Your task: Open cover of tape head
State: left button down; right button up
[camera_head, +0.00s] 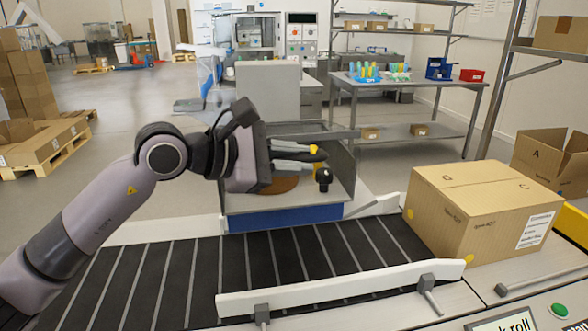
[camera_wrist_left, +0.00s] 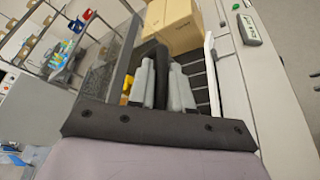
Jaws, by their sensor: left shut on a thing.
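The tape head (camera_head: 345,170) stands across the conveyor, with grey side walls and a blue lower front. A brown round part, perhaps the tape roll (camera_head: 285,187), shows inside, partly behind my gripper. My left gripper (camera_head: 318,157) reaches over the tape head from the left, its fingers pointing right. It is shut on a dark bar-like part, perhaps the cover handle (camera_wrist_left: 160,62), which shows between the fingers in the left wrist view. A black knob (camera_head: 323,176) is just below the fingertips, beside yellow parts. The cover's outline is hard to make out. My right gripper is out of view.
A closed cardboard box (camera_head: 470,215) sits on the conveyor (camera_head: 270,262) at the right. A white guide rail (camera_head: 340,290) runs along the near side. An open carton (camera_head: 548,160) stands farther right. A green button (camera_head: 559,311) is at the lower right.

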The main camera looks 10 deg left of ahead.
pick_arm(q)
jog(key=w+a+r+p, duration=0.1)
jog(key=w+r+p, duration=0.2)
jog(key=r, duration=0.7)
jog(key=shift+r, duration=0.25)
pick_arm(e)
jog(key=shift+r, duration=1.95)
pick_arm(q)
jog(key=shift+w, duration=0.1)
jog(key=c, duration=1.4)
grip_release()
jog(key=shift+a, duration=0.1)
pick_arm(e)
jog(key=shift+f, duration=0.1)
